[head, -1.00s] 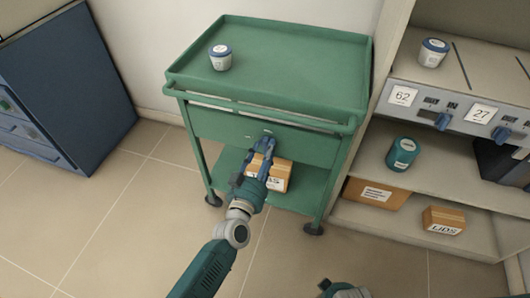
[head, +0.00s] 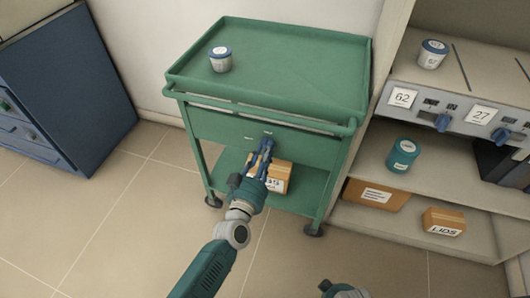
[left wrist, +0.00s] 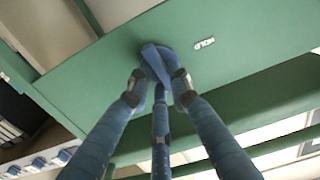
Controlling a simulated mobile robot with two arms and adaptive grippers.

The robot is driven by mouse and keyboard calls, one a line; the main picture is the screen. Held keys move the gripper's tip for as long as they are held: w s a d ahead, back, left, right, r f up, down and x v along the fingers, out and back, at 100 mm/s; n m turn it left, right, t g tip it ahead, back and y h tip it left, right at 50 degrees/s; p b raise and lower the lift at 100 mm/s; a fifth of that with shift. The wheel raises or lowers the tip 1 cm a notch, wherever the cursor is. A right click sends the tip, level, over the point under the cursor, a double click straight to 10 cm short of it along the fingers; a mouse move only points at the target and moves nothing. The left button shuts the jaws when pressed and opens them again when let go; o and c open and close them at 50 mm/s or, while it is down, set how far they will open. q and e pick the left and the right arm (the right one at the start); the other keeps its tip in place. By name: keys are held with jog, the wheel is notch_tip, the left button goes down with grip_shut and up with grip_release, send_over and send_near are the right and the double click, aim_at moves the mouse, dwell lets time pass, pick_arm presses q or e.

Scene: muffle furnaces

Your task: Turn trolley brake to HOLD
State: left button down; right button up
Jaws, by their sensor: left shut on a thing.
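The green trolley (head: 215,125) stands against the wall, with the brake knob on its front panel. My left gripper (head: 266,145) is at that panel, with its fingers closed around the blue knob. In the left wrist view the blue knob (left wrist: 156,63) sits between the fingertips of my left gripper (left wrist: 158,82), its bar slanted. A white HOLD label (left wrist: 204,43) is beside the knob, upside down in that view. In the head view two small labels are near the knob, too small to read. The fingers hide most of the knob there.
A white jar (head: 220,60) with a blue lid stands on the trolley top. A cardboard box (head: 277,177) is on its lower shelf, behind my gripper. Shelves with boxes and a teal jar (head: 402,156) are at right. A blue cabinet (head: 75,85) is at left. Floor between is clear.

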pick_arm(q)
jog(key=shift+w+a+f+n+b, duration=0.15)
jog(key=shift+n+b, duration=0.3)
jog(key=shift+n, duration=2.4)
jog(key=shift+s+a+n+b, duration=0.15)
jog(key=shift+n+b, duration=0.35)
jog(key=shift+n, duration=2.4)
jog(key=shift+w+a+f+n+b, duration=0.2)
jog(key=shift+n+b, duration=0.25)
jog(key=shift+n, duration=2.4)
pick_arm(e)
jog(key=w+r, duration=0.3)
jog(key=r, duration=0.5)
jog(key=shift+a+r, duration=0.15)
jog(key=shift+r, duration=0.2)
pick_arm(q)
jog(key=shift+r, duration=0.15)
jog(key=c, duration=1.6)
grip_release()
jog(key=shift+o, duration=0.2)
jog(key=shift+s, duration=0.15)
